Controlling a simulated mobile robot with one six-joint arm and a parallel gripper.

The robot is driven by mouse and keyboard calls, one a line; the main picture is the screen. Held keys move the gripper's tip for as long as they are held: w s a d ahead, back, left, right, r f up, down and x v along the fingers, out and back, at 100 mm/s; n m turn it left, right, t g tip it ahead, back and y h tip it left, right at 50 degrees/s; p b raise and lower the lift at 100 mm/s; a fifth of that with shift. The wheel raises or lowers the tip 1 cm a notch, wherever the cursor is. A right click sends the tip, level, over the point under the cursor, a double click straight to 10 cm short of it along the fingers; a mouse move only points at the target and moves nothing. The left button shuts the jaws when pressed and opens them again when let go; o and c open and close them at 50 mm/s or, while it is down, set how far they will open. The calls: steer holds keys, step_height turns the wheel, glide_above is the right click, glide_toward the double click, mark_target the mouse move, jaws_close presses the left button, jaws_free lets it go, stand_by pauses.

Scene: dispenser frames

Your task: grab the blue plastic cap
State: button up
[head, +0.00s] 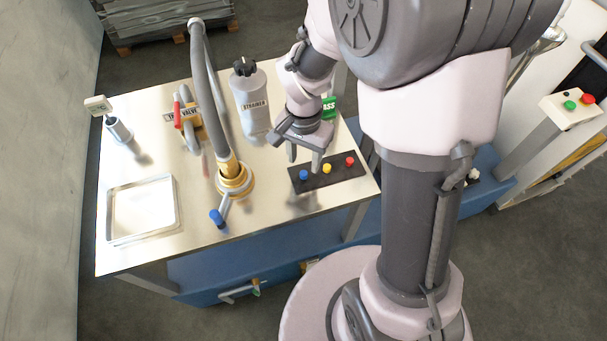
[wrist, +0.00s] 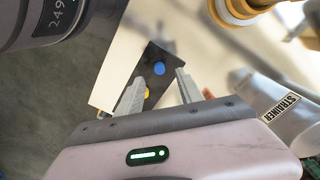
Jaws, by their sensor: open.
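A small round blue cap (head: 304,174) sits at the left end of a black plate (head: 328,177), in a row with a yellow cap (head: 327,168) and a red cap (head: 350,161). My gripper (head: 304,160) is open and empty above the plate, pointing down near the blue cap. In the wrist view the blue cap (wrist: 159,68) lies just beyond and between the spread fingertips of my gripper (wrist: 160,82). The yellow cap (wrist: 146,92) is partly hidden by the left finger there. The red cap is not visible in the wrist view.
A dispenser hose on a brass base (head: 235,181) stands left of the plate, with a blue-tipped lever (head: 217,216). A grey strainer bottle (head: 250,103) stands behind. A valve (head: 187,118) and shallow tray (head: 142,208) are farther left. The metal table's front edge is close.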

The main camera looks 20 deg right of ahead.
mark_target(304, 173)
step_height(304, 173, down, 5)
steer(key=b, duration=0.2)
steer(key=shift+s+b, duration=0.1)
steer(key=shift+b, duration=0.2)
steer(key=shift+r, duration=0.15)
jaws_close()
